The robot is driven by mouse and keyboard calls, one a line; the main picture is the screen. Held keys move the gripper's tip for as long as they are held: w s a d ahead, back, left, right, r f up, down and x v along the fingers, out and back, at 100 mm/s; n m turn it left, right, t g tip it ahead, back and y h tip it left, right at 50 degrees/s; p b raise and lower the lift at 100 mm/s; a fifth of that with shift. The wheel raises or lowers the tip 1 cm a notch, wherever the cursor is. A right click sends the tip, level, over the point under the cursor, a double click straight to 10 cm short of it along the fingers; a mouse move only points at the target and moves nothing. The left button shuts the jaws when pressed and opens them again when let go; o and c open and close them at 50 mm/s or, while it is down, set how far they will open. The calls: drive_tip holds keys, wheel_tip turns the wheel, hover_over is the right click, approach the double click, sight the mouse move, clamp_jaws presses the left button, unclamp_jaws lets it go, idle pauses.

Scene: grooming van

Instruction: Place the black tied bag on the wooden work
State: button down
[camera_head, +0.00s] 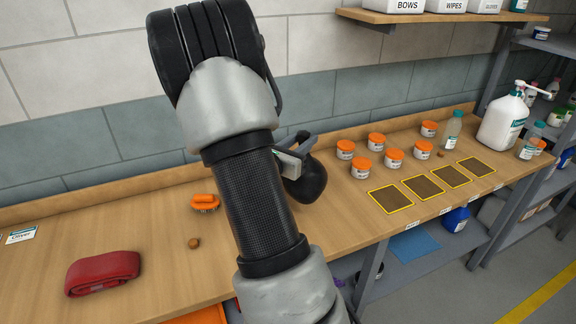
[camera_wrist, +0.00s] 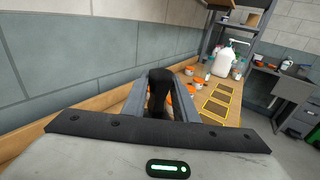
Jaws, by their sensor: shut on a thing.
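The black tied bag (camera_head: 306,180) is a round dark bag with a knotted neck. In the head view it is at the wooden work surface (camera_head: 130,221), just right of my arm. My gripper (camera_head: 300,145) is shut on the bag's neck. In the wrist view the bag (camera_wrist: 159,88) stands between the two fingers of my gripper (camera_wrist: 160,105). The bag's underside looks to be at or very near the wood; I cannot tell whether it touches. My arm hides part of the surface to the left of the bag.
Several orange-lidded jars (camera_head: 376,140) and yellow-edged dark squares (camera_head: 392,199) lie right of the bag. A white pump bottle (camera_head: 503,120) stands at the far right. An orange brush (camera_head: 204,202), a small brown ball (camera_head: 194,243) and a folded red cloth (camera_head: 103,273) lie left.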

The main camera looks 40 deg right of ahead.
wheel_tip(320, 180, down, 7)
drive_tip(key=shift+r, duration=0.2)
drive_tip(key=shift+f, duration=0.1)
drive_tip(key=shift+f+b, duration=0.15)
drive_tip(key=shift+b, duration=0.25)
drive_tip(key=c, duration=1.4)
unclamp_jaws()
